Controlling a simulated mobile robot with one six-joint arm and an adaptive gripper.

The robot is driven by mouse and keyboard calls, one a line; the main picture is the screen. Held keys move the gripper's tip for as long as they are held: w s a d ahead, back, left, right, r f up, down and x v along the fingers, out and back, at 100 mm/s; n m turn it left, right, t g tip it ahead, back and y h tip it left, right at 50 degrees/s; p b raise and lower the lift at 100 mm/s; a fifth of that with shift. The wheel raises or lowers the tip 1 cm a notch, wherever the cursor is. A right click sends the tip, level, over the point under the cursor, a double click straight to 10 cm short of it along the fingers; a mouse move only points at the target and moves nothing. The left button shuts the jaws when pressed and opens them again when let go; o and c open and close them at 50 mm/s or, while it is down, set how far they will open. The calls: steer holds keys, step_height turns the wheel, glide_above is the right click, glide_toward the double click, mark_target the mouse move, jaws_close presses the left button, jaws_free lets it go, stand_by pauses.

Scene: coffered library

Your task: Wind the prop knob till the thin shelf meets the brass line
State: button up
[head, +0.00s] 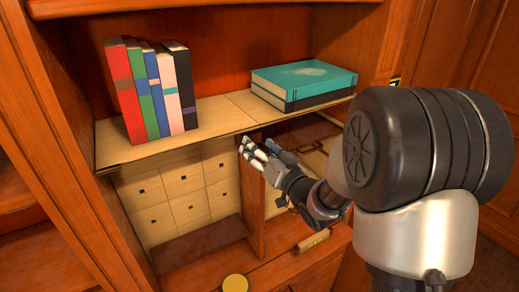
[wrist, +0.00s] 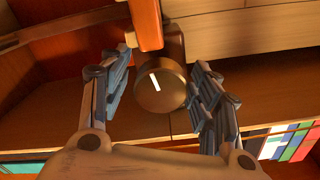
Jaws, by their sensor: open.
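The thin shelf (head: 205,113) is a pale wood board across the cabinet, bearing books. In the wrist view, the prop knob (wrist: 160,95) is a round, dark bronze knob with a white mark tilted slightly off the picture's vertical. My gripper (wrist: 158,78) is open, with one finger on each side of the knob and a visible gap on the left. I cannot tell whether the right finger touches it. In the head view, my gripper (head: 254,152) is at the upright divider under the shelf's front edge, and the knob is hidden. I cannot make out the brass line for certain.
Several upright books (head: 150,90) stand on the shelf's left; a teal book (head: 305,77) lies on a dark one at right. Small drawers (head: 175,190) sit below. A yellow disc (head: 235,284) and a labelled wooden piece (head: 313,240) are lower down. A small yellow-black piece (head: 394,82) is at the right post.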

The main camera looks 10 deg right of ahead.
steer(key=v, duration=0.7)
steer(key=shift+s, duration=0.25)
